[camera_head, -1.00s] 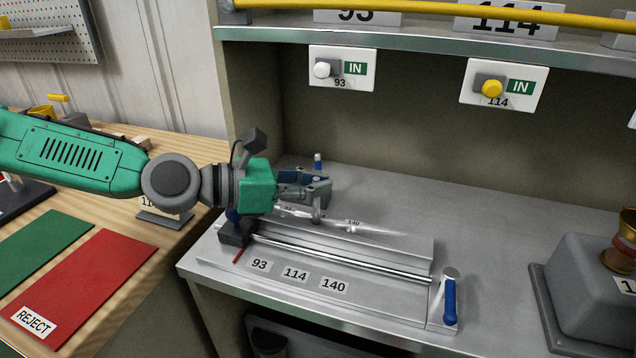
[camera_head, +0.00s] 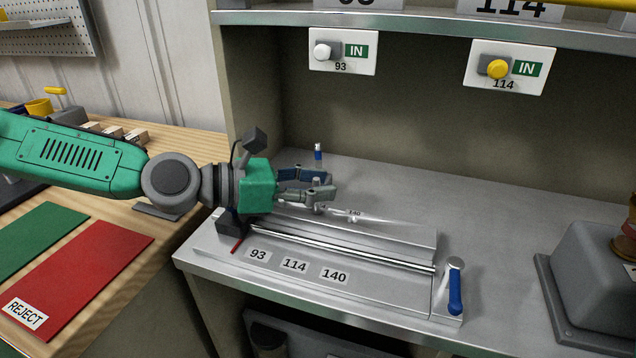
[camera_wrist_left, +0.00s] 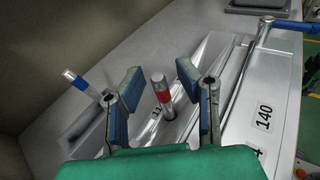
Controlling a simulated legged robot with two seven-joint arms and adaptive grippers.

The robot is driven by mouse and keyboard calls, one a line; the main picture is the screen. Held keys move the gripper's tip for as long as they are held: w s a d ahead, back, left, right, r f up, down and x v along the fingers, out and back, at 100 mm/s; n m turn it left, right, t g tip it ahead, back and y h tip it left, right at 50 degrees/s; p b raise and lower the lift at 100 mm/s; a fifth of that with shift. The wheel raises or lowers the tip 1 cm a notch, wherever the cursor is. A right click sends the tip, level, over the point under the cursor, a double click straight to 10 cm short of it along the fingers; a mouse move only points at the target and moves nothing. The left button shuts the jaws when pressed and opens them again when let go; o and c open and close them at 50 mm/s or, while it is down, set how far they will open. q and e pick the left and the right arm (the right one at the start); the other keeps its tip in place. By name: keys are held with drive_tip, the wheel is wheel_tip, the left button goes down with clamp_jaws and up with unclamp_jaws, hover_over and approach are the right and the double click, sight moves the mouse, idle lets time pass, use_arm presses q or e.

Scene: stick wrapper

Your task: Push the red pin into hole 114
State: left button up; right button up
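The red pin (camera_wrist_left: 161,92), metal with a red band, stands between the fingers of my left gripper in the left wrist view, with a gap on each side. It stands by a partly hidden label starting "11" on the metal fixture (camera_head: 350,255). My left gripper (camera_head: 322,186) is open over the rear left part of the fixture; in the left wrist view its two blue-padded fingers (camera_wrist_left: 157,95) are spread. The fingers largely hide the pin in the head view. I cannot tell how deep it sits. My right gripper is not in view.
A blue-banded pin (camera_head: 318,155) stands behind my left gripper and also shows in the left wrist view (camera_wrist_left: 75,80). A blue-handled lever (camera_head: 454,290) is at the fixture's right end. A grey box (camera_head: 590,270) stands at right. The bench between is clear.

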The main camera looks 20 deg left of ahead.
use_arm(q)
wheel_tip(320, 180, up, 10)
drive_tip(key=shift+f, duration=0.1)
idle(0.6)
